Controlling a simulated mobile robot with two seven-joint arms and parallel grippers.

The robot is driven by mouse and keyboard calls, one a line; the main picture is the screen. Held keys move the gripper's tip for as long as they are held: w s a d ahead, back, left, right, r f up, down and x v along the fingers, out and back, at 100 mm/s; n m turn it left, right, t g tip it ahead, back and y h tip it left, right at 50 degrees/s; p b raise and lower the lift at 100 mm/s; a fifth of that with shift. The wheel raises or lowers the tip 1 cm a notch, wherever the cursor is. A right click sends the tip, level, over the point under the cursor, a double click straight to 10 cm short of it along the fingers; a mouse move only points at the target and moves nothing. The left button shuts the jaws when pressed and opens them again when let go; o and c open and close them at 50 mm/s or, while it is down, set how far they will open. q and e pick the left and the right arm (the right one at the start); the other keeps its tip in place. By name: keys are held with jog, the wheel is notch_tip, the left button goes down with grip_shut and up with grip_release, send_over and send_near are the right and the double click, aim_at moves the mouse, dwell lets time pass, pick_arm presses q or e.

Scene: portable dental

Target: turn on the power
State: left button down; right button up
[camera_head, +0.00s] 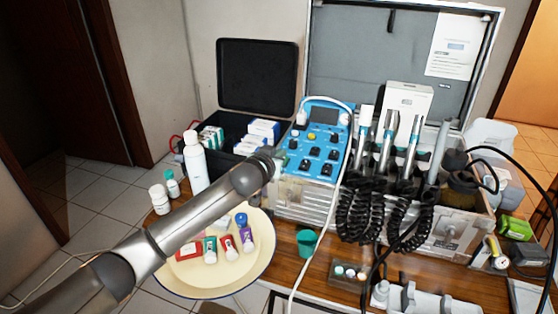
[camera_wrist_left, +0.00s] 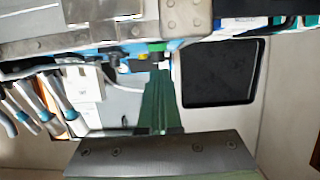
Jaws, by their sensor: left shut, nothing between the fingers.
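The portable dental unit has a blue control panel (camera_head: 325,143) with a dark display (camera_head: 324,115) and several black knobs or switches. My left gripper (camera_head: 281,157) is at the panel's left edge, its tips close to the blue face; whether they touch it I cannot tell. In the left wrist view, which looks upside down, the shut, empty fingers (camera_wrist_left: 158,72) point at a green part (camera_wrist_left: 157,46) by the panel edge. The arm and gripper hide the panel's lower left corner, and I cannot make out which control is the power switch. My right gripper is not in view.
Handpieces (camera_head: 388,140) with coiled black hoses stand right of the panel. An open black case (camera_head: 257,75) with boxes is behind left. A cream round tray (camera_head: 262,262) with small tubes lies under my arm. Bottles (camera_head: 195,165) stand at left, a green cup (camera_head: 307,241) in front.

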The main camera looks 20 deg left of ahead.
pick_arm(q)
jog(key=shift+f, duration=0.8)
jog(key=shift+s, duration=0.1)
